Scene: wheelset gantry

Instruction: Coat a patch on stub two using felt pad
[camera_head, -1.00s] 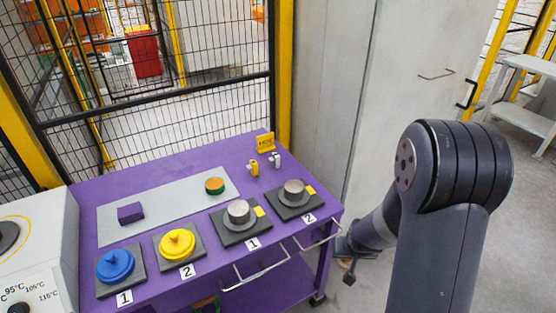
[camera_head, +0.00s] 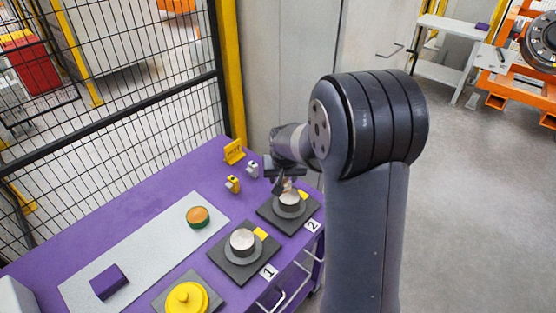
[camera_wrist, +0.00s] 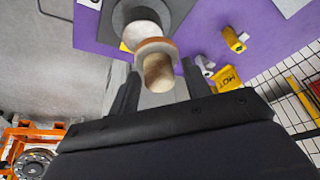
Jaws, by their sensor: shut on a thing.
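Stub two (camera_head: 289,201), a short grey metal cylinder on a dark square plate, stands beside the label 2 (camera_head: 312,226) on the purple table. In the wrist view the stub's pale top (camera_wrist: 138,33) shows at upper centre. My gripper (camera_wrist: 152,82) is shut on the felt pad (camera_wrist: 155,46), a round tan-orange disc with a pale wooden knob (camera_wrist: 157,72) between the fingers. The pad overlaps the stub's near side in the wrist view; I cannot tell if they touch. In the head view my gripper (camera_head: 284,182) is just above stub two, partly hiding it.
Stub one (camera_head: 243,241) stands to the left on its own plate. A round orange-and-green item (camera_head: 198,216) and a purple block (camera_head: 109,282) are on the grey mat (camera_head: 150,250). Small yellow (camera_head: 233,184) and grey (camera_head: 252,169) items stand behind, near a yellow sign (camera_head: 234,151).

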